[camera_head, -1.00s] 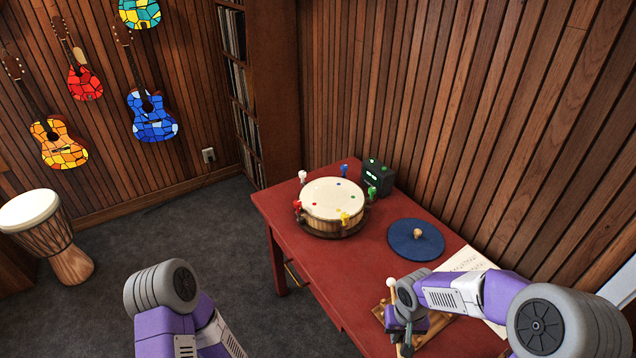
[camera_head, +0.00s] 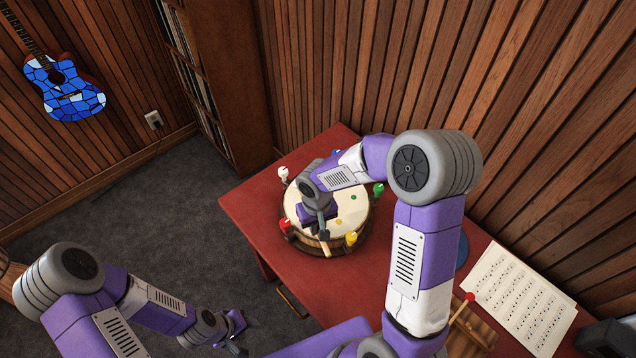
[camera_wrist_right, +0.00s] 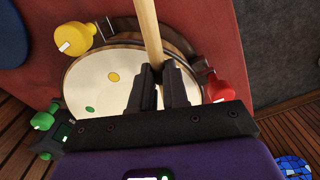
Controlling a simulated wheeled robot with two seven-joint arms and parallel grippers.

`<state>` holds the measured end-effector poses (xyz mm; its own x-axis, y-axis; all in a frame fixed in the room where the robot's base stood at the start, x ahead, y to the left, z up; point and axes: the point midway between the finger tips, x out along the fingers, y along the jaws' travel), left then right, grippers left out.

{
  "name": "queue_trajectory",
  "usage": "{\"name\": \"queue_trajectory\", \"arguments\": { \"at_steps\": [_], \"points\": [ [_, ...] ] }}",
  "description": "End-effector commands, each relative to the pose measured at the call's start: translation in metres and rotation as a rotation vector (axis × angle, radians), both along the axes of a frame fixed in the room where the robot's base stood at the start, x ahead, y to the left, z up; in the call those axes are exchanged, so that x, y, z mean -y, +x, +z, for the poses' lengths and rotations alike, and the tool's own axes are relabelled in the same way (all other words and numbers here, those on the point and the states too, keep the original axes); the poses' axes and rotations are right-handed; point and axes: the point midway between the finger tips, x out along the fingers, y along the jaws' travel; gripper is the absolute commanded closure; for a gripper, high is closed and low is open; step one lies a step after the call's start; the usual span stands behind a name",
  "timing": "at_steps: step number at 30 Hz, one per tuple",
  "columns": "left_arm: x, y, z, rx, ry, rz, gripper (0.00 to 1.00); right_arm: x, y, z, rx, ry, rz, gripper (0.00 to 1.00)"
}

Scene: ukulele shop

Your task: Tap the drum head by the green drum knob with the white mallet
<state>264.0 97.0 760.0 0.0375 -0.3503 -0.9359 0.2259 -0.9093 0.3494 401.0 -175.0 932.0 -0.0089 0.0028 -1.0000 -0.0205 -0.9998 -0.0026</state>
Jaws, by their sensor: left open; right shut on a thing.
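The drum (camera_head: 354,215) stands on the red table, its pale head marked with coloured dots. The green drum knob (camera_head: 378,188) is on its right rim; it also shows in the right wrist view (camera_wrist_right: 42,121), left of my fingers. My right gripper (camera_head: 322,230) is over the drum's near-left part. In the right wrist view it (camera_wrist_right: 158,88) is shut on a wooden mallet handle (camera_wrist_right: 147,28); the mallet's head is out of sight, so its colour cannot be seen. My left gripper (camera_head: 238,328) is open and empty, left of the table.
Red (camera_head: 286,225), yellow (camera_head: 351,238) and white (camera_head: 283,173) knobs stand around the drum rim. A red-tipped mallet (camera_head: 469,298) rests at a wooden rack (camera_head: 476,328). Sheet music (camera_head: 520,298) lies at the right. My right arm hides much of the table's middle.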

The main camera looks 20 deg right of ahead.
Motion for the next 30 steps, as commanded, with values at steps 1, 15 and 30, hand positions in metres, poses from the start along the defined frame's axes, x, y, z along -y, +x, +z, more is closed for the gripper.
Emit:
{"name": "queue_trajectory", "arguments": {
  "at_steps": [1, 15, 30],
  "points": [
    [0.000, -0.001, 0.009, -0.001, 0.000, 0.000, 0.57, 0.001, 0.000, 0.006, -0.006, 0.004, -0.021, 1.00],
    [0.000, 0.000, 0.120, -0.001, 0.000, 0.000, 0.57, 0.025, -0.015, 0.068, -0.149, 0.077, -0.619, 1.00],
    [0.000, 0.000, 0.146, -0.001, 0.000, 0.001, 0.57, 0.032, -0.022, 0.073, -0.212, 0.097, -0.866, 1.00]
  ]
}}
